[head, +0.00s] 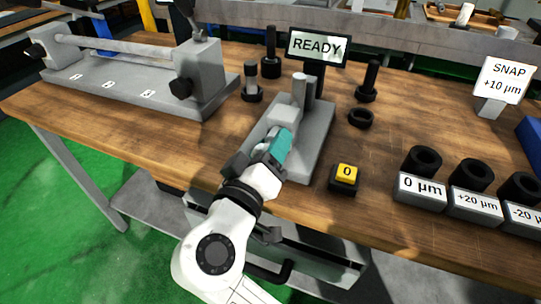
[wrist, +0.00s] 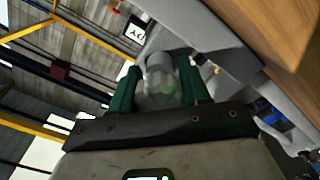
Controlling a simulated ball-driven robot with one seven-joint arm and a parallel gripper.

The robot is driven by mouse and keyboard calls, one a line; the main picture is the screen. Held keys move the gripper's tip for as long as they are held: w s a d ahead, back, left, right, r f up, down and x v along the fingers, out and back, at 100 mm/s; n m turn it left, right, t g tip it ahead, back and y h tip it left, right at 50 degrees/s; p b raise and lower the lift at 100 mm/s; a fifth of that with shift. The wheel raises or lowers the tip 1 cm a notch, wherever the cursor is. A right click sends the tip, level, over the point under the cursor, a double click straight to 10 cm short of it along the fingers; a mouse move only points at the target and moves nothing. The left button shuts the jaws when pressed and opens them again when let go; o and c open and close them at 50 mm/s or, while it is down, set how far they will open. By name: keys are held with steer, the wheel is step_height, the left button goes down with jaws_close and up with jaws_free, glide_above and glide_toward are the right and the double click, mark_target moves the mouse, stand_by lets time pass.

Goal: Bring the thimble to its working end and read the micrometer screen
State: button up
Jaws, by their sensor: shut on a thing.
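The micrometer (head: 311,138) stands on the wooden bench, a grey base with an upright grey post. Its screen (head: 317,47) behind the post reads "READY"; part of the screen (wrist: 135,30) also shows, tilted, in the wrist view. My gripper (head: 280,140) reaches the near left side of the micrometer. In the wrist view its two green fingers (wrist: 158,90) are shut on the grey rounded thimble (wrist: 160,75). In the head view my gripper hides most of the thimble, and its exact turn position cannot be told.
A yellow button (head: 347,173) marked "0" sits right of the micrometer. Black rings stand by blocks marked "0 µm" (head: 421,190), "+20 µm" and "-20 µm". A "SNAP +10 µm" sign (head: 504,80) stands at right. A grey bench fixture (head: 140,75) fills the back left. Black posts stand behind.

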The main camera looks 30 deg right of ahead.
steer(key=shift+f+m+b, duration=0.15)
steer(key=shift+m+b, duration=0.2)
steer(key=shift+m, duration=0.15)
steer(key=o, duration=1.1)
steer(key=shift+c, duration=0.2)
steer(key=v, duration=1)
steer(key=shift+s+a+p, duration=0.2)
steer(key=shift+a+p, duration=0.15)
steer(key=shift+p, duration=0.1)
